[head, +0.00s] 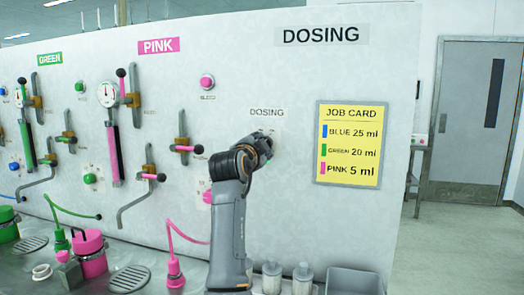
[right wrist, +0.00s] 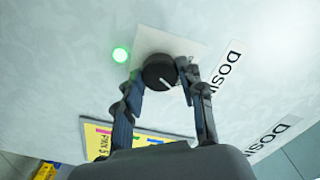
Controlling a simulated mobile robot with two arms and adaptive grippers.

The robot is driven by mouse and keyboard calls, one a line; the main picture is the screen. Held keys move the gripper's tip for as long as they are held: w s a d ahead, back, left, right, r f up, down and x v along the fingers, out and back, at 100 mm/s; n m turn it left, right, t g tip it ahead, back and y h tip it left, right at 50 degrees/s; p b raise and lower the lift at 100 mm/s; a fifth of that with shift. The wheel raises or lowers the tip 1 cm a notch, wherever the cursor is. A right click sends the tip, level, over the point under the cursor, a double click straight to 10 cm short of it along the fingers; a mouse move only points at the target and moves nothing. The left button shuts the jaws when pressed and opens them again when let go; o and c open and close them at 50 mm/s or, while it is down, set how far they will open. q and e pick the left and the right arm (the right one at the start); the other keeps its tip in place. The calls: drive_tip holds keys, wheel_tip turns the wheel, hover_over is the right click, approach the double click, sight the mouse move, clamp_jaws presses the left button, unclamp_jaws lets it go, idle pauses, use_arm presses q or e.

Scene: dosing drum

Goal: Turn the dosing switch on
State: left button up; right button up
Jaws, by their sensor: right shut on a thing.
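The dosing switch (right wrist: 157,72) is a round black knob with a white pointer mark, on a pale plate under a DOSING label. A round lamp (right wrist: 120,55) beside it glows green in the right wrist view. My right gripper (right wrist: 163,82) is shut on the knob, one finger on each side. In the head view my right gripper (head: 266,140) is at the white panel, below the small DOSING label (head: 267,112); the arm and gripper hide the knob there. My left gripper is not in view.
A yellow job card (head: 351,143) hangs right of my right arm. Pink and green valves, gauges and hoses fill the panel (head: 235,60) to the left. White bottles (head: 302,278) and a grey bin (head: 353,282) stand below on the counter. A grey door (head: 470,120) is at far right.

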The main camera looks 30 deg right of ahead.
drive_tip(key=shift+m, duration=0.3)
drive_tip(key=o, duration=1.2)
drive_tip(key=v, duration=0.7)
drive_tip(key=shift+s+a, duration=0.1)
drive_tip(key=shift+a, duration=0.1)
